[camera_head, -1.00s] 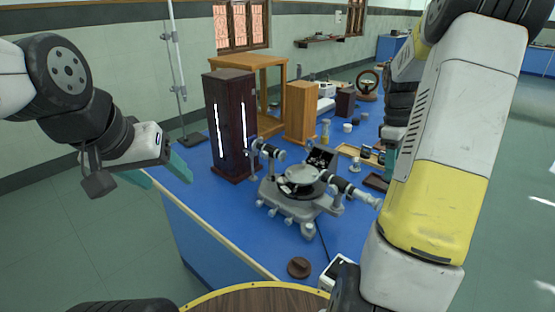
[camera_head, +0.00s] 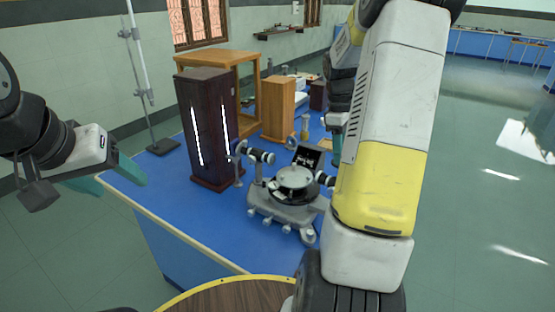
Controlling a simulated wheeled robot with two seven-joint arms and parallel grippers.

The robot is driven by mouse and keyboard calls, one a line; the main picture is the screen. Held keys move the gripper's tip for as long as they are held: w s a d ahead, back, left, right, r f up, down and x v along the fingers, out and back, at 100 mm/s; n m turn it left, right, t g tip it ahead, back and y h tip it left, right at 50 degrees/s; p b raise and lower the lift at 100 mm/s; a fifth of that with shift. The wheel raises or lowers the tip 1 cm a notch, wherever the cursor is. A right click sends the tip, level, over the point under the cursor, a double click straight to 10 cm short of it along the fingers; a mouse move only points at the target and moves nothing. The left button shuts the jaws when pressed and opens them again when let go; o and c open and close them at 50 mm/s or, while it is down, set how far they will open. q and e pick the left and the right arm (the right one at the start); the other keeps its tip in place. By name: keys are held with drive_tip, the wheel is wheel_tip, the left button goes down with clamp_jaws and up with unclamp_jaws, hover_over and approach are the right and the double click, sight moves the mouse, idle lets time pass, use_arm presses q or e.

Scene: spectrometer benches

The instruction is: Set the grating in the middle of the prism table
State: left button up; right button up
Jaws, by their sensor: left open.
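The prism table (camera_head: 295,175) is the round grey disc at the centre of the spectrometer (camera_head: 282,205), which stands on the blue bench. No grating can be made out on the disc. A dark square piece with pale specks (camera_head: 307,158) stands tilted just behind it; I cannot tell what it is. My left gripper (camera_head: 108,177) is open and empty, with teal fingers, at the left beyond the bench edge and well away from the spectrometer. My right gripper shows only as a teal finger (camera_head: 336,149) behind my right arm, which hides the spectrometer's right side.
A tall dark cabinet with lit slits (camera_head: 208,128) stands left of the spectrometer. Behind are a wooden block (camera_head: 278,107), a wooden frame (camera_head: 217,57) and a metal stand (camera_head: 140,80). The bench's front left part (camera_head: 190,220) is clear.

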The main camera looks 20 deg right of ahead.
drive_tip(key=w+a, duration=0.1)
drive_tip(key=a, duration=0.3)
drive_tip(key=w+a, duration=0.2)
drive_tip(key=a, duration=0.1)
drive_tip(key=w+a+f, duration=0.1)
drive_tip(key=a, duration=0.3)
drive_tip(key=shift+w+a+f, duration=0.1)
drive_tip(key=shift+w+a, duration=0.1)
drive_tip(key=shift+a, duration=0.15)
drive_tip(key=f, duration=0.2)
drive_tip(key=shift+w+a+f, duration=0.1)
drive_tip(key=shift+a+f, duration=0.3)
drive_tip(key=shift+f, duration=0.35)
drive_tip(key=shift+f, duration=0.15)
drive_tip(key=o, duration=1.4)
